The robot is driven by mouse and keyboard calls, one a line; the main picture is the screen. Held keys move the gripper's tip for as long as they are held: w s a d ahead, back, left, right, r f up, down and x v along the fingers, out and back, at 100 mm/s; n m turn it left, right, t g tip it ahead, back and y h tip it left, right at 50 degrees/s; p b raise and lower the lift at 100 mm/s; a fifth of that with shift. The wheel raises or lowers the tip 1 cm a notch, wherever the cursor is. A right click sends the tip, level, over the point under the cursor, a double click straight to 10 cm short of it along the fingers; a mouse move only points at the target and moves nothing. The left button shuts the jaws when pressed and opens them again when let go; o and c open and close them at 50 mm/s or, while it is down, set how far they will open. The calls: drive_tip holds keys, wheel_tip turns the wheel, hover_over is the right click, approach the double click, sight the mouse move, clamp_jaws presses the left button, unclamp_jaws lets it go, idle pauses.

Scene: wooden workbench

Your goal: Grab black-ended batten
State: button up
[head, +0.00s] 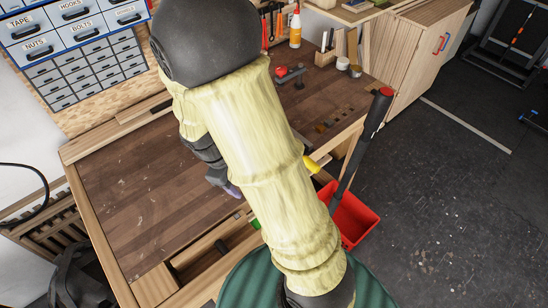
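My gripper (222,183) is dark and hangs over the middle of the workbench. My pale yellow-sleeved arm hides much of it, so its opening and anything in it cannot be made out. A small purple patch shows at its tip. No batten with a clearly black end can be picked out. Several upright wooden pieces (352,45) stand at the back right of the bench, and their ends are too small to read. The arm covers the bench's middle and right front.
The wooden workbench (125,190) is bare at left. A long black tool with a red end (362,140) rises at the right edge above a red bin (355,215). A glue bottle (295,30) stands at the back. An open drawer (200,262) is in front.

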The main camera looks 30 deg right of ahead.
drive_tip(key=w+a+f+n+t+h+b, duration=0.2)
drive_tip(key=w+f+n+t+h+b, duration=0.1)
drive_tip(key=w+f+n+h, duration=0.6)
drive_tip(key=w+n+h, duration=0.1)
drive_tip(key=n, duration=0.2)
drive_tip(key=shift+w+a+t, duration=0.3)
drive_tip(key=shift+f, duration=0.1)
drive_tip(key=p+x, duration=0.2)
drive_tip(key=x, duration=0.9)
drive_tip(key=shift+d+f, duration=0.15)
drive_tip(key=shift+d, duration=0.1)
drive_tip(key=shift+w+d+f, duration=0.15)
drive_tip(key=shift+d+f, duration=0.05)
drive_tip(key=shift+d, duration=0.1)
drive_tip(key=shift+p, duration=0.3)
drive_tip(key=shift+f+p+x, duration=0.15)
drive_tip(key=shift+p+x, duration=0.4)
drive_tip(key=shift+x, duration=0.75)
drive_tip(key=shift+f+p+x, duration=0.15)
drive_tip(key=shift+p+x, duration=0.35)
drive_tip(key=shift+x, duration=0.75)
drive_tip(key=shift+w+a, duration=0.15)
